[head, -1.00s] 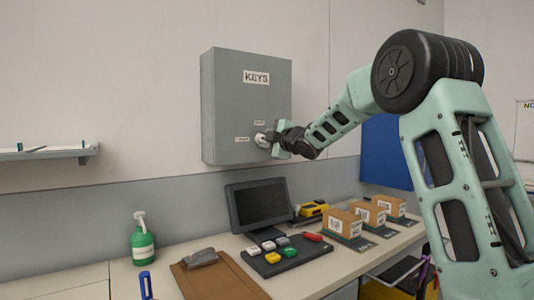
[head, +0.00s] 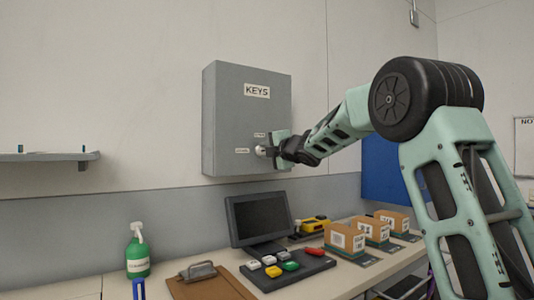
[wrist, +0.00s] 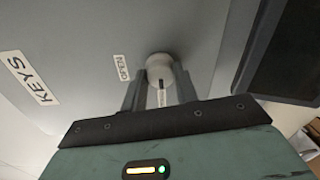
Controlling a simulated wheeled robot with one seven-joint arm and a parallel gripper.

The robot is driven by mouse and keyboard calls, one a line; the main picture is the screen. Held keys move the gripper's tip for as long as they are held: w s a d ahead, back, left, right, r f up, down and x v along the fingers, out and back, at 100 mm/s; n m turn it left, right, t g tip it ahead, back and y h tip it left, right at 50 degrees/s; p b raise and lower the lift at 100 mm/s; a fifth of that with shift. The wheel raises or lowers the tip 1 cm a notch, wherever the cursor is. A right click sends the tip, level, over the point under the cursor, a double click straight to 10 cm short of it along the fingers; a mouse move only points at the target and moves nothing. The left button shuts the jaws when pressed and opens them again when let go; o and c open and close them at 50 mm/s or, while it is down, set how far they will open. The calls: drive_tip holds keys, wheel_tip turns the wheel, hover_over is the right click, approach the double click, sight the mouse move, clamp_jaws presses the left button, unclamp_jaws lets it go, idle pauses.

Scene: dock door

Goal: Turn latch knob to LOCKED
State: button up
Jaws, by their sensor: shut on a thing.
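The grey key cabinet (head: 228,115) hangs on the wall, with a KEYS label on its front. The pale round latch knob (head: 261,151) is low on that front. One small label (head: 259,135) is above it and another (head: 242,151) is to its left. In the wrist view the label above the knob reads OPEN (wrist: 121,68). My gripper (head: 271,152) is at the knob from the right. In the wrist view its dark fingers (wrist: 160,92) lie either side of the knob (wrist: 160,66), shut on it. The knob's exact turn is hard to tell.
Below, the bench holds a dark monitor (head: 259,217), a pad with coloured buttons (head: 290,268), several boxes (head: 346,239), a green spray bottle (head: 138,252) and a clipboard (head: 207,288). A shelf (head: 50,156) is at left. Wall space left of the cabinet is clear.

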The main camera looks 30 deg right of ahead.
drive_tip(key=shift+a+r, duration=0.15)
drive_tip(key=o, duration=0.9)
drive_tip(key=shift+w, duration=0.15)
drive_tip(key=shift+o, duration=0.2)
drive_tip(key=s+b, duration=0.2)
drive_tip(key=s, duration=1.5)
drive_tip(key=shift+s+d, duration=0.25)
drive_tip(key=shift+d, duration=0.1)
drive_tip(key=shift+w+a+r, duration=0.1)
